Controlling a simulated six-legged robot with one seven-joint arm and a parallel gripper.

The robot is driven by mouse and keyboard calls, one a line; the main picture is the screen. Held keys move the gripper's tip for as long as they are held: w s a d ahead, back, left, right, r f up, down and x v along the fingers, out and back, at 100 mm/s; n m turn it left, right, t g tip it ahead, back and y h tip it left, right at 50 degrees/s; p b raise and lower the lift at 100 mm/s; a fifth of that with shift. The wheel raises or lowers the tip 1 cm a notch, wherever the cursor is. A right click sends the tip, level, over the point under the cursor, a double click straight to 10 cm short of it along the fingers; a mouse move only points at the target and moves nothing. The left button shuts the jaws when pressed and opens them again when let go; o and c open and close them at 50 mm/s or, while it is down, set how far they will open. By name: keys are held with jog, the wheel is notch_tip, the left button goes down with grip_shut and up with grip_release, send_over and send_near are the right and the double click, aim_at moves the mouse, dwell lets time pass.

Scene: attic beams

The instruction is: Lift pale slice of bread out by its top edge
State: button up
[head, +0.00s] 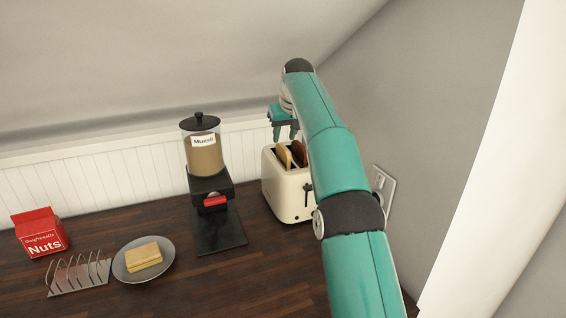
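A cream toaster (287,197) stands on the dark wooden counter with two slices of bread poking out of its slots. The left slice (284,157) looks tan and the paler of the two. The right slice (299,153) looks browner and is partly behind my arm. My gripper (285,136) points down just above the toaster, its two fingers apart with nothing between them. The fingertips are close above the slices; I cannot tell exactly which slot they line up with.
A muesli dispenser (206,160) stands left of the toaster. A sloped ceiling hangs overhead; a wall socket (381,184) is on the right.

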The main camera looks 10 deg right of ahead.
aim_at(283, 147)
jog(key=shift+x, duration=2.35)
jog(key=shift+d, duration=0.15)
grip_shut()
jog(key=shift+s, duration=0.1)
jog(key=shift+r, duration=0.8)
jog(key=shift+d, duration=0.1)
jog(key=shift+s, duration=0.15)
